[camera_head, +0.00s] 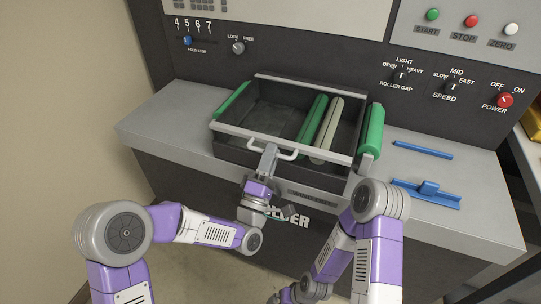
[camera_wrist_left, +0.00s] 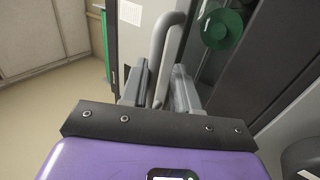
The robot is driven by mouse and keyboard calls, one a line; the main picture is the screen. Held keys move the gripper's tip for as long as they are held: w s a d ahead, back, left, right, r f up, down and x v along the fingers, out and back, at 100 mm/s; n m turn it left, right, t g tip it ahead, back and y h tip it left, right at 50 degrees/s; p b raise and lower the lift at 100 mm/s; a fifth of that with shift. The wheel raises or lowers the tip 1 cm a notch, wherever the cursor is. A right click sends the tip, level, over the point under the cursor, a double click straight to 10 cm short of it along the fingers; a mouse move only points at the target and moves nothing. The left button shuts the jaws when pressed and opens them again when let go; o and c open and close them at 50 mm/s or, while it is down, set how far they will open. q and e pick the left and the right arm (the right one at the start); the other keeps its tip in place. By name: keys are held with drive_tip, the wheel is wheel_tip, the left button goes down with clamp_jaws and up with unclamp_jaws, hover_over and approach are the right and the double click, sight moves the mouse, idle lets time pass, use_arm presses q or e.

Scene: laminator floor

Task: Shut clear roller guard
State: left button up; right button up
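The clear roller guard has a grey front bar (camera_head: 318,153) with a pale handle (camera_head: 287,155), above a dark open-looking roller bay on the machine. Its clear panel is hard to make out, and I cannot tell whether it is fully down. My left gripper (camera_head: 267,160) is at the left part of the handle. In the left wrist view the grey handle (camera_wrist_left: 172,35) runs between the two fingers of my left gripper (camera_wrist_left: 162,90), which look apart with a gap around the bar. My right arm is folded at the lower right; its gripper is not clear.
A blue bar (camera_head: 423,149) and a blue tool (camera_head: 427,194) lie on the grey counter at right. Control knobs line the panel behind.

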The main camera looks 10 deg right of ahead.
use_arm(q)
drive_tip(key=v, duration=0.7)
drive_tip(key=shift+s+f, duration=0.2)
drive_tip(key=shift+a, duration=0.1)
